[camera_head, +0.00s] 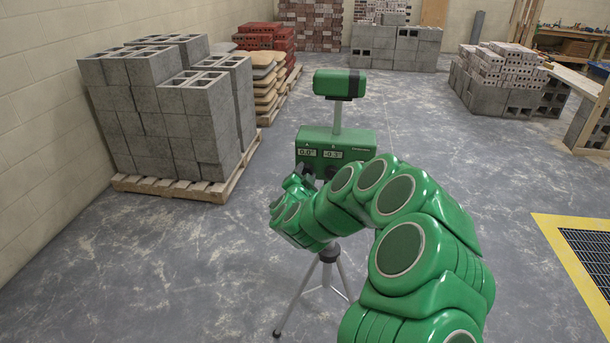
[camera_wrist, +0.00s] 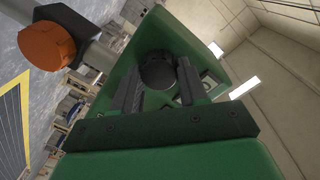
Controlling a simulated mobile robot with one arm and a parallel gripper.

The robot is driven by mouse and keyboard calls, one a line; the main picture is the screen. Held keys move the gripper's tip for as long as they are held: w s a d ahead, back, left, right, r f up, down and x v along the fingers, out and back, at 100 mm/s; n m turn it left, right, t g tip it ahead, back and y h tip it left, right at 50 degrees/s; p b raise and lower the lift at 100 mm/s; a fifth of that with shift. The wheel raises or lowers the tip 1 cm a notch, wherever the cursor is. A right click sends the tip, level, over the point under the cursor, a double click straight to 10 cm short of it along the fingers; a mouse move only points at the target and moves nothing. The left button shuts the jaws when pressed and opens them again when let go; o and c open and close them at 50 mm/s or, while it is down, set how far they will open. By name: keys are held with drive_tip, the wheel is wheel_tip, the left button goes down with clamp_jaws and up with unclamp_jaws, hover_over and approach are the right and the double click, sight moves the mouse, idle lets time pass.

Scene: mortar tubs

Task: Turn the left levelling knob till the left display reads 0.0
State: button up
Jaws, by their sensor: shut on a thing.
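The green levelling instrument (camera_head: 335,139) stands on a tripod (camera_head: 328,258) in the head view. Its left display (camera_head: 307,153) reads 0.0 and its right display (camera_head: 332,154) reads -0.3. My gripper (camera_head: 301,171) is in front of the instrument's left side, below the left display. In the wrist view, the dark round left knob (camera_wrist: 157,73) sits between the two fingers of my gripper (camera_wrist: 158,82), which is shut on it. In the head view, my gripper and arm hide most of the knob area.
An orange cap (camera_wrist: 46,46) on a grey tube shows at the wrist view's upper left. A pallet of grey blocks (camera_head: 165,110) stands left of the instrument. A yellow-edged floor grate (camera_head: 560,240) lies to the right. The floor around the tripod is clear.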

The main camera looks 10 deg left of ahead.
drive_tip(key=o, duration=1.1)
drive_tip(key=shift+c, duration=0.2)
drive_tip(key=shift+s, duration=0.1)
drive_tip(key=s, duration=0.7)
drive_tip(key=shift+s+r, duration=0.2)
drive_tip(key=shift+s, duration=0.1)
drive_tip(key=shift+a, duration=0.1)
